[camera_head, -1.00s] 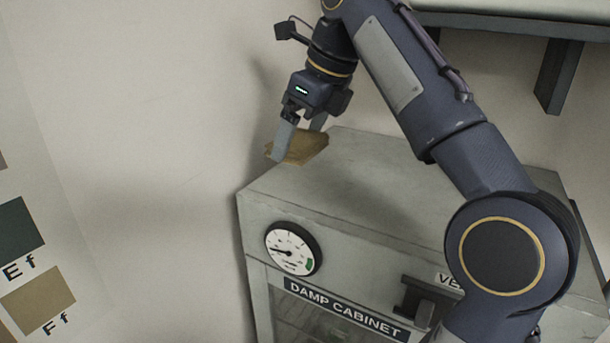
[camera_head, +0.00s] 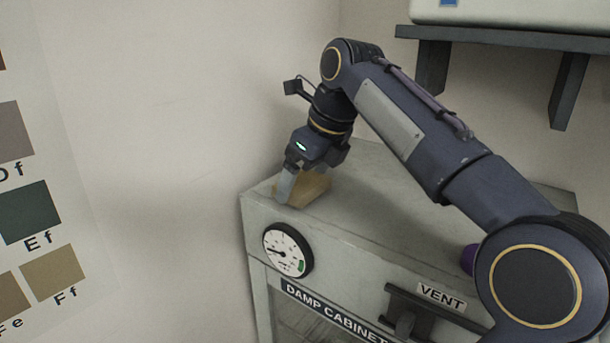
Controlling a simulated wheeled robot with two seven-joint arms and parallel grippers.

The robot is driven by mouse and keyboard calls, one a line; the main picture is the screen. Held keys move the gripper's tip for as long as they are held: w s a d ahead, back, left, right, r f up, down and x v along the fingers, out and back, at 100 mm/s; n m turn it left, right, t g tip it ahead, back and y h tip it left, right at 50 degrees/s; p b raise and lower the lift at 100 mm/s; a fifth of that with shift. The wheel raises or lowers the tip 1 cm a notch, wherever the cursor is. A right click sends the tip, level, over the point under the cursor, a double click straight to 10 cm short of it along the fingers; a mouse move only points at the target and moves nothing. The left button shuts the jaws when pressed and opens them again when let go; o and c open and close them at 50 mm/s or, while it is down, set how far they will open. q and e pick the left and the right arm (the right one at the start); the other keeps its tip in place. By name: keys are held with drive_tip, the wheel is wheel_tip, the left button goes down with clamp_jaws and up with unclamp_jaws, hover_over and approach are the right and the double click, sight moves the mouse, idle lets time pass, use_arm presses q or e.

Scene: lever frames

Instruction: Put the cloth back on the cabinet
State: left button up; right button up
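The folded tan cloth (camera_head: 312,190) shows over the left part of the top of the grey damp cabinet (camera_head: 385,215). My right gripper (camera_head: 300,188) points down at it, with one pale finger in front of the cloth's left side. The other finger is mostly hidden. The gripper appears shut on the cloth, which has shifted together with it. The cloth is low over the cabinet top, but I cannot tell whether it rests on it. My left gripper is not in view.
The cabinet front has a round dial gauge (camera_head: 288,250), a dark handle (camera_head: 410,312) and a VENT label (camera_head: 441,297). A purple object (camera_head: 468,259) is partly hidden behind my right arm. A dark shelf (camera_head: 500,40) hangs above. A wall colour chart (camera_head: 30,215) is at left.

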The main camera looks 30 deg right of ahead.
sight(313, 185)
drive_tip(key=shift+o, duration=1)
drive_tip(key=shift+w+a, duration=0.15)
drive_tip(key=v, duration=0.6)
drive_tip(key=shift+w+a+r, duration=0.25)
drive_tip(key=shift+r, duration=0.35)
drive_tip(key=shift+s+d+r, duration=0.15)
drive_tip(key=shift+s+r, duration=0.15)
drive_tip(key=shift+r, duration=0.2)
